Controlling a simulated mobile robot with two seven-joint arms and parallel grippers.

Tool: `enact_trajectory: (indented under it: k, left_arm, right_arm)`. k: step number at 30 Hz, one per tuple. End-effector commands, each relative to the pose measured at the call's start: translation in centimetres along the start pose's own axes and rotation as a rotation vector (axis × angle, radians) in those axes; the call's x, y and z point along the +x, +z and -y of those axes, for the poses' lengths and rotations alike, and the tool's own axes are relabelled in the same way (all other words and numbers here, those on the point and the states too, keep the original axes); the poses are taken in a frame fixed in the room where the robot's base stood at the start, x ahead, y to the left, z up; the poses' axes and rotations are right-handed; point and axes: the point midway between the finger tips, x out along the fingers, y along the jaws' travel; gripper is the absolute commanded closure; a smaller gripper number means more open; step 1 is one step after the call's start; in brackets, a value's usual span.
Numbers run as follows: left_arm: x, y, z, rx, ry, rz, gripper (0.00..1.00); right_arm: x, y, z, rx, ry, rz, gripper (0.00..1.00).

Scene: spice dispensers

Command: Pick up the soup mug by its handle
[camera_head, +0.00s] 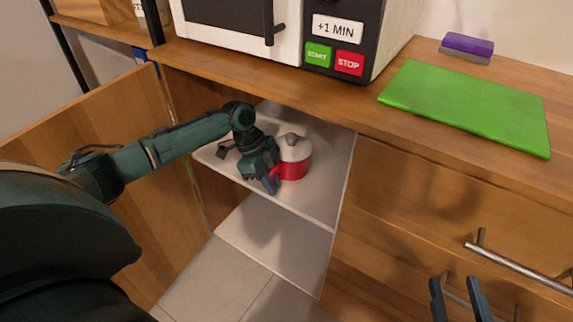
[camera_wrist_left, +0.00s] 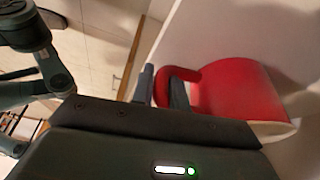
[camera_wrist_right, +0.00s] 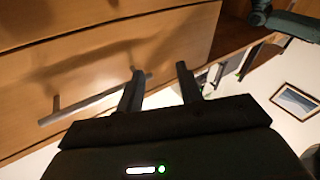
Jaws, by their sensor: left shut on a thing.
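The soup mug (camera_head: 294,160) is red below and white above, with a grey knob on its lid. It stands upright on the white upper shelf inside the open cabinet. Its red handle (camera_wrist_left: 178,73) points to the left in the left wrist view, where the red body (camera_wrist_left: 235,92) also shows. My left gripper (camera_head: 272,184) is at the mug's left side, shut on the handle, with one finger on each side of it (camera_wrist_left: 160,85). My right gripper (camera_head: 460,292) is open and empty in front of the drawers; its spread fingers show in the right wrist view (camera_wrist_right: 160,80).
A microwave (camera_head: 350,30) stands on the wooden counter above the shelf (camera_head: 318,208). The open cabinet door (camera_head: 110,150) is at the left. A green board (camera_head: 465,105) and a purple sponge-like block (camera_head: 467,45) lie on the counter. Drawer handles (camera_head: 515,267) stick out at the right.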

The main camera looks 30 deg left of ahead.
Motion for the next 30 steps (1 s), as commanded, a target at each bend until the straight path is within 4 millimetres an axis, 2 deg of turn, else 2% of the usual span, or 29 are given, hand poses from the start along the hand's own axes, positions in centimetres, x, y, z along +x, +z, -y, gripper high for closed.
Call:
enact_trajectory:
  k: [8, 12, 19, 26, 30]
  left_arm:
    - [-0.8, -0.3, 0.1, 0.002, -0.005, -0.002, 1.00]
    - [-2.0, -0.8, 0.2, 0.002, -0.006, -0.002, 1.00]
    - [-3.8, -1.6, 0.2, 0.001, -0.006, -0.003, 1.00]
    - [-3.7, -1.2, -2.6, 0.001, -0.001, -0.001, 1.00]
    - [-3.9, -1.0, -5.5, 0.002, 0.002, 0.001, 1.00]
  right_arm:
    - [0.1, -0.5, -0.1, -0.006, 0.001, -0.002, 0.64]
    - [0.1, -0.9, -0.2, -0.018, 0.002, -0.001, 0.64]
    - [-0.3, -0.7, -0.2, -0.041, 0.002, 0.022, 0.64]
    - [-0.3, -0.3, -0.5, -0.037, 0.012, 0.066, 0.64]
    - [-0.3, -0.3, -1.2, -0.018, 0.030, 0.138, 0.64]
